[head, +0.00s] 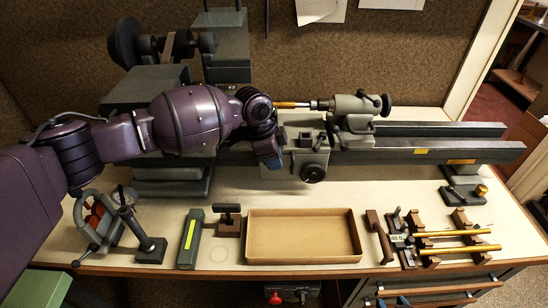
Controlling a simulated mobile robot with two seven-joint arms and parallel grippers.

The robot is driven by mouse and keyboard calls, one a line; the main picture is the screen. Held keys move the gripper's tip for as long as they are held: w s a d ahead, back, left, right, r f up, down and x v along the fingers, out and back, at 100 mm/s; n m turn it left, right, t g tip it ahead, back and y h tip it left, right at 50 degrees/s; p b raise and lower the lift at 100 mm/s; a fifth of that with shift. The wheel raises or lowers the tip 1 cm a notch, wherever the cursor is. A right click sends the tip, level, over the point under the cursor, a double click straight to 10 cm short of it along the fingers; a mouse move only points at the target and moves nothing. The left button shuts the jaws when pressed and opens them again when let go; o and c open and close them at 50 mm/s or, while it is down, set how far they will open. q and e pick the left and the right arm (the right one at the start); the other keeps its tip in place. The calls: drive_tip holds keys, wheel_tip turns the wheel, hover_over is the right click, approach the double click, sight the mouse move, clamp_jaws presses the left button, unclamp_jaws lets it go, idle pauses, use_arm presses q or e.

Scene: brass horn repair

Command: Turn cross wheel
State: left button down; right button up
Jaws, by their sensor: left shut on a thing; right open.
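A grey lathe carriage (302,160) sits on the dark bed rails. A dark round wheel (313,173) shows on its front, with a small cross-shaped tool block above it. I cannot tell whether this is the cross wheel. A brass rod (292,104) runs from behind my wrist towards the grey tailstock (356,110). My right gripper is not in view.
A cardboard tray (304,258) lies at the front of the bench, with a green box (190,239) to its left. Brass rods (455,249) rest on brown supports at the right. My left arm hides much of the headstock end.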

use_arm(q)
drive_tip(key=shift+s+d+f+h, duration=0.1)
drive_tip(key=shift+s+f+h, duration=0.1)
drive_tip(key=shift+h, duration=0.7)
drive_tip(key=shift+s+f+h, duration=0.1)
drive_tip(key=shift+s+h, duration=0.1)
drive_tip(key=shift+h, duration=0.7)
drive_tip(key=c, duration=1.3)
unclamp_jaws()
drive_tip(key=shift+o, duration=0.7)
drive_tip(key=shift+s+r, duration=0.15)
drive_tip(key=shift+r, duration=0.05)
drive_tip(key=shift+w, duration=0.2)
drive_tip(key=shift+r, duration=0.15)
drive_tip(key=shift+r, duration=0.5)
wheel_tip(320, 180, up, 19)
drive_tip(key=b, duration=0.2)
